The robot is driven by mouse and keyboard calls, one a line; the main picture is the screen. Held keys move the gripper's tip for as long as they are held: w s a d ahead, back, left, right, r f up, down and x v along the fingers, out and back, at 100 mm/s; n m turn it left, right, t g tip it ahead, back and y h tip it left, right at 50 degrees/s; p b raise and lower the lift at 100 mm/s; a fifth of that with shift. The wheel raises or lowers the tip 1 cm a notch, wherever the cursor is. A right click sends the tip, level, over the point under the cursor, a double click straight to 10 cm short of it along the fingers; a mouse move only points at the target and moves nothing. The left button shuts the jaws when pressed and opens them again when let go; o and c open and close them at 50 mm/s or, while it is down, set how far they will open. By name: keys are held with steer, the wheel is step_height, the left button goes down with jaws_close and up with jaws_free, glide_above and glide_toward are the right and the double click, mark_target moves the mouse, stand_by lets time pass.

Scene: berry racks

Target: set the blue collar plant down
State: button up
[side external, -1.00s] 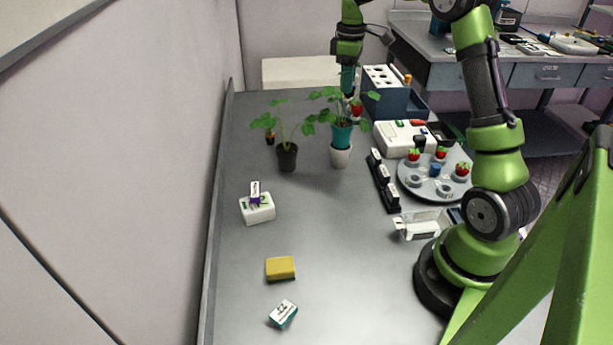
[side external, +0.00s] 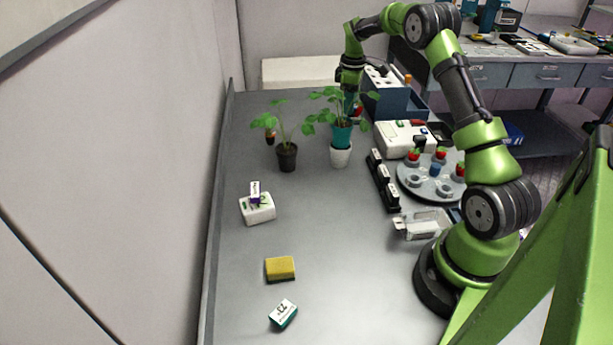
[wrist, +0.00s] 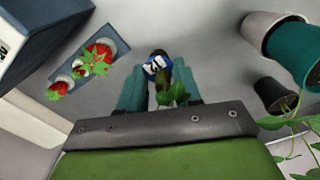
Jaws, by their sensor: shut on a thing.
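In the wrist view, my gripper (wrist: 160,88) is shut on a small dark-potted plant with green leaves and a blue collar (wrist: 157,66) bearing a white label. Its teal fingers stand on either side of the pot. In the side view, my gripper (side external: 349,103) points down at the far part of the table, behind the leaves of a potted plant. The held plant is hidden or too small to make out there. I cannot tell whether its pot touches the table.
A plant in a teal-and-white pot (side external: 341,156) and one in a black pot (side external: 287,158) stand nearby. A blue rack (side external: 402,103) and a white device (side external: 396,137) stand right. A block with red berries (wrist: 90,66) lies near the gripper. The table's left front is mostly open.

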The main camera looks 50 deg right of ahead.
steer(key=shift+f, duration=3.1)
steer(key=shift+f, duration=0.1)
steer(key=o, duration=1)
